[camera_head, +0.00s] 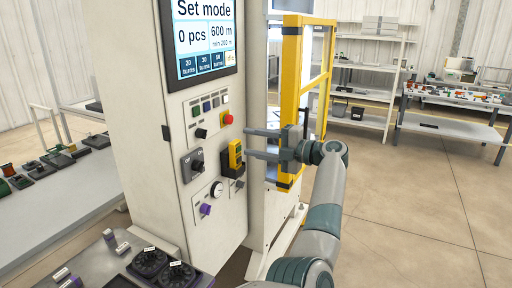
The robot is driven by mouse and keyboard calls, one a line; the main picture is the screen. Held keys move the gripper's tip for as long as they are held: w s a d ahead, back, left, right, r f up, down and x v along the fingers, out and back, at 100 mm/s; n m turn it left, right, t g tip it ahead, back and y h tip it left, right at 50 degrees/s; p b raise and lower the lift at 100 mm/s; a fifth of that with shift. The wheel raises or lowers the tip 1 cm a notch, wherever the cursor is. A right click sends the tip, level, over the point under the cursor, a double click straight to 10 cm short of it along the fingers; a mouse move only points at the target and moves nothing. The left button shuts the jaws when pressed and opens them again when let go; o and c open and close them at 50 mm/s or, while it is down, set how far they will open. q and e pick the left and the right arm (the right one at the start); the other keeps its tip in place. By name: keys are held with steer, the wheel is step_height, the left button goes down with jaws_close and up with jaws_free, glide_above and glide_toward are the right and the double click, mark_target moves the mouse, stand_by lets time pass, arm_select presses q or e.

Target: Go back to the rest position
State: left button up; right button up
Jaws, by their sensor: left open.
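My left gripper (247,143) is open, with its two dark fingers pointing left toward the front panel of a tall white control cabinet (150,145). Nothing shows between the fingers. Just left of the fingertips, a yellow device (235,152) sits in a black holder on the panel. I cannot tell whether the lower finger touches it. My left forearm comes up from the bottom edge, right of the cabinet. My right gripper is not in view.
The cabinet carries a screen (204,38), a red button (227,119), a dark rotary switch (193,164) and a gauge (216,189). A yellow frame (291,95) stands close behind the gripper. Benches hold parts at left and far right. The floor (420,215) at right is clear.

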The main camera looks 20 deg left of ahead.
arm_select(q)
steer(key=shift+d, duration=0.35)
stand_by(0.3)
